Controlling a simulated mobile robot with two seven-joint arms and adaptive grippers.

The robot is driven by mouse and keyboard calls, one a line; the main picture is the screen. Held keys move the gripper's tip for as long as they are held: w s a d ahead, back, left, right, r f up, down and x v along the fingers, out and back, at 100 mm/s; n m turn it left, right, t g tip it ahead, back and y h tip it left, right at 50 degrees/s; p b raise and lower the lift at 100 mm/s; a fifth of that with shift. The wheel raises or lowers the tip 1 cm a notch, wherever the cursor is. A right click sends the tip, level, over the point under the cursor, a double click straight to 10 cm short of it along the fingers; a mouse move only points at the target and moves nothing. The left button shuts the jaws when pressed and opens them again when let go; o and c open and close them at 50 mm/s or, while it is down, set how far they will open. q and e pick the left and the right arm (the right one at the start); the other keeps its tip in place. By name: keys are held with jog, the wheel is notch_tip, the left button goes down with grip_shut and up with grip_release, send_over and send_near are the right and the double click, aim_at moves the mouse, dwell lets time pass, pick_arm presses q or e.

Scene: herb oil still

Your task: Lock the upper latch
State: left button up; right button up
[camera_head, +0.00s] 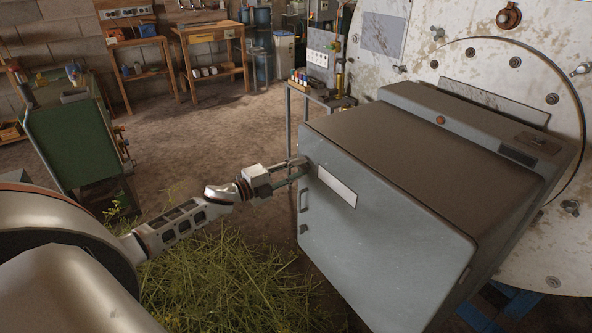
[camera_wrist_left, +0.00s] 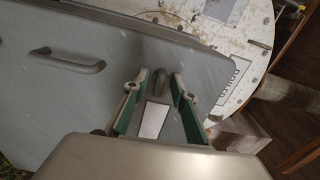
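The grey metal cabinet (camera_head: 385,235) has its door facing left, with a pale label plate (camera_head: 337,187) on it. My left gripper (camera_head: 302,169) is at the upper left corner of the door, where it hides most of the upper latch. In the left wrist view, the upper latch (camera_wrist_left: 159,80) is a small dark grey piece on the door. The two green-padded fingers of my left gripper (camera_wrist_left: 158,88) stand apart on either side of it. I cannot tell whether they touch it. The lower latch (camera_head: 303,229) sits near the door's left edge. My right gripper is not in view.
A bar handle (camera_head: 303,201) is between the latches and also shows in the left wrist view (camera_wrist_left: 66,60). A round white riveted wall (camera_head: 400,40) stands behind the cabinet. Cut herbs (camera_head: 220,280) lie below my left arm. Open floor lies beyond.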

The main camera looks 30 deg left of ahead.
pick_arm(q)
jog(key=shift+s, duration=0.1)
jog(key=v, duration=1.1)
jog(key=shift+s+a, duration=0.2)
jog(key=shift+s, duration=0.15)
jog(key=shift+f, duration=0.15)
jog(key=s+d+f+n+g+y, duration=0.2)
jog(key=s+d+f+n+g, duration=0.1)
jog(key=s+d+f+n, duration=0.5)
jog(key=s+d+f+n+g+y, duration=0.2)
jog(key=s+d+f+n, duration=0.7)
jog(key=s+d+f, duration=0.6)
jog(key=d+f+g, duration=0.1)
jog(key=d+f, duration=0.1)
jog(key=d, duration=0.3)
jog(key=shift+s+n, duration=0.3)
jog(key=shift+f, duration=0.1)
